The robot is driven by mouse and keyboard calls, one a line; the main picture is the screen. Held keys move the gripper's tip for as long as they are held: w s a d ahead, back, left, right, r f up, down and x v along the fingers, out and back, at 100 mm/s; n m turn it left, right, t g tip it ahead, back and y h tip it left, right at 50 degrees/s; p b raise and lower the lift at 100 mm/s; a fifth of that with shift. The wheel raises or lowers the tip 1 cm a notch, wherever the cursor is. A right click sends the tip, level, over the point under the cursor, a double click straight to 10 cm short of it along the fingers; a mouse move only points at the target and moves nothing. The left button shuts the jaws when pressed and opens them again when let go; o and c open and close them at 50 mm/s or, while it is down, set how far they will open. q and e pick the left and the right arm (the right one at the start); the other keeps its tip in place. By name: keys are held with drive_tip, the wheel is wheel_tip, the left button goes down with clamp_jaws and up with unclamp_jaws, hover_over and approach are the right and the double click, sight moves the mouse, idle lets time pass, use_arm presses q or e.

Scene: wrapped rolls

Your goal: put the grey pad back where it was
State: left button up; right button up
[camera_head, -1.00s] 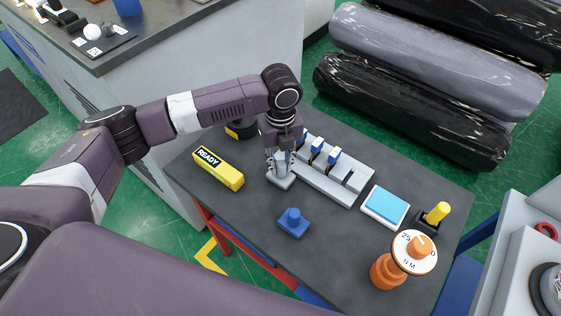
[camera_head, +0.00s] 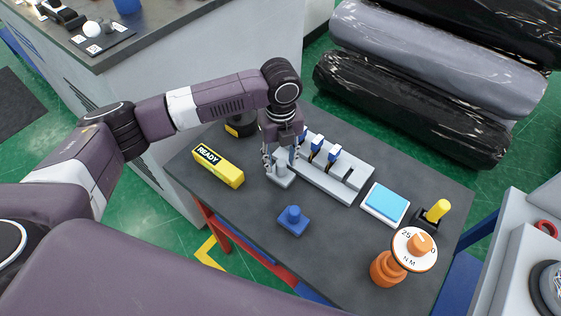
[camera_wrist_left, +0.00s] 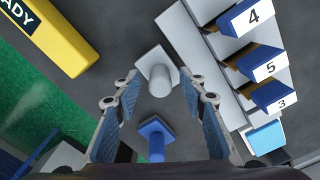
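The grey pad (camera_head: 281,181), a flat square base with an upright round knob, sits on the dark table just left of the light grey rack (camera_head: 325,182). In the left wrist view the grey pad (camera_wrist_left: 160,72) lies flat, with its knob pointing toward me. My left gripper (camera_head: 280,160) is right above the pad, pointing down. In the wrist view its fingers (camera_wrist_left: 161,85) are spread, with the knob between the tips and gaps on both sides. A similar blue pad (camera_head: 293,222) lies nearer the front, apart from the gripper. My right gripper does not show.
A yellow READY block (camera_head: 218,167) lies left of the gripper. The rack carries blue holders with number tags (camera_wrist_left: 263,67). A light blue pad on a white base (camera_head: 386,203), a yellow handle (camera_head: 438,211) and an orange dial (camera_head: 414,250) stand to the right. The front middle table is mostly clear.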

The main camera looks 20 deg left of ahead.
use_arm(q)
wheel_tip(320, 180, up, 10)
drive_tip(key=shift+f+b, duration=0.15)
drive_tip(key=shift+b, duration=1.05)
drive_tip(key=shift+r, duration=0.7)
